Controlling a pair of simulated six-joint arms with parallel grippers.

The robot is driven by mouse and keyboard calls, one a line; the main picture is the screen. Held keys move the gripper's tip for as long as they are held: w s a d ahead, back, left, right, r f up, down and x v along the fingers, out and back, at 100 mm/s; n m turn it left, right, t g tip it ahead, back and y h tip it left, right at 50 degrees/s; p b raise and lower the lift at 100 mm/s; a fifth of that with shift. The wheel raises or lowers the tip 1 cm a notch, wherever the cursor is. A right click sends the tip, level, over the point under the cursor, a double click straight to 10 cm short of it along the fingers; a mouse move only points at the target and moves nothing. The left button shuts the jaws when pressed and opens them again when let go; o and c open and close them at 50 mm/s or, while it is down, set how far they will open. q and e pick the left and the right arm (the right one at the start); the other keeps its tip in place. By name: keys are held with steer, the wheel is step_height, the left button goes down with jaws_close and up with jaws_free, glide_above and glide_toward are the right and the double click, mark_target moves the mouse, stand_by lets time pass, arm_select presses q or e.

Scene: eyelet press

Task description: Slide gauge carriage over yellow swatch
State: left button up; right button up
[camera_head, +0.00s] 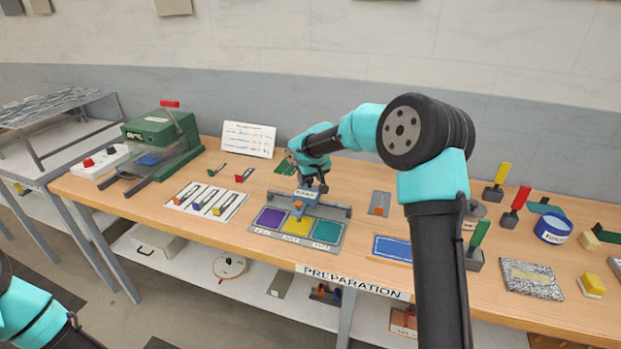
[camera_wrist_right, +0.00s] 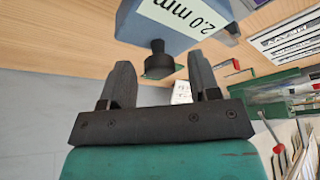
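The gauge carriage (camera_head: 306,196) is a blue-grey block on the grey rail behind the swatch board. An orange part (camera_head: 298,205) at its front lies over the back of the yellow swatch (camera_head: 297,226). The purple swatch (camera_head: 270,217) is to the left and the teal swatch (camera_head: 327,231) to the right. My right gripper (camera_head: 314,184) is just above the carriage. In the right wrist view its fingers (camera_wrist_right: 160,78) are apart, with the carriage's black knob (camera_wrist_right: 158,62) between and beyond the tips, with gaps on both sides. The block's label reads "2.0 mm" (camera_wrist_right: 180,15).
A white card with several slim coloured tools (camera_head: 206,200) lies left of the swatch board. A green press (camera_head: 158,140) stands at the far left. A blue pad (camera_head: 393,248) and upright coloured-handled stamps (camera_head: 515,206) are to the right. My left arm shows only at the lower left.

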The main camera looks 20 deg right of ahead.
steer(key=shift+r, duration=0.15)
steer(key=v, duration=1.7)
steer(key=shift+r, duration=0.1)
